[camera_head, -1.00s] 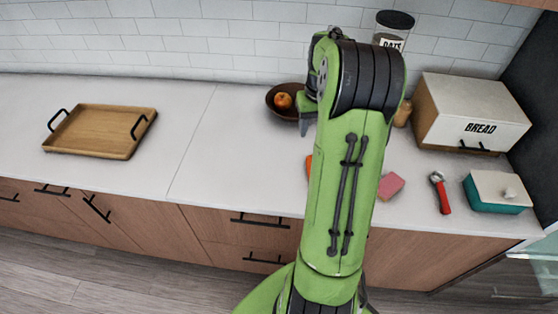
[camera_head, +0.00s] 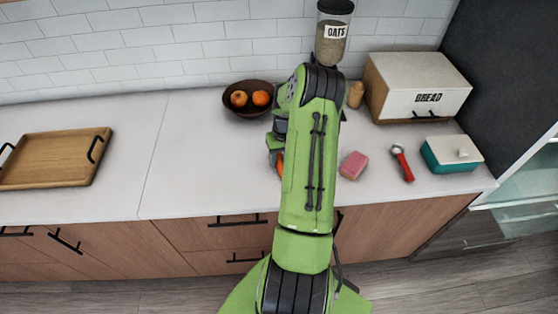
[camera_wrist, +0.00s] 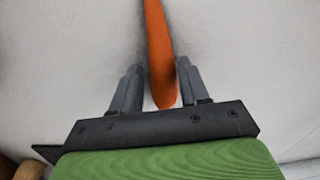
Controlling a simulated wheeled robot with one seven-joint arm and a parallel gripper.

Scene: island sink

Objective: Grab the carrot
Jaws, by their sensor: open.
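The orange carrot (camera_wrist: 158,45) lies on the white countertop in the wrist view, running away from my gripper towards the top edge. Its near, blunt end sits between the two dark fingers of my gripper (camera_wrist: 160,78), which are open with a gap on each side of it; the right finger is closer to it. In the head view a sliver of the carrot (camera_head: 280,164) shows left of my green arm, below my gripper (camera_head: 274,152). The rest of it is hidden there by the arm.
A brown bowl with two orange fruits (camera_head: 248,98) stands behind the gripper. A pink sponge (camera_head: 353,165), a red-handled tool (camera_head: 402,163), a teal box (camera_head: 452,153) and a bread box (camera_head: 417,87) are to the right. A wooden tray (camera_head: 55,158) is far left; countertop between is clear.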

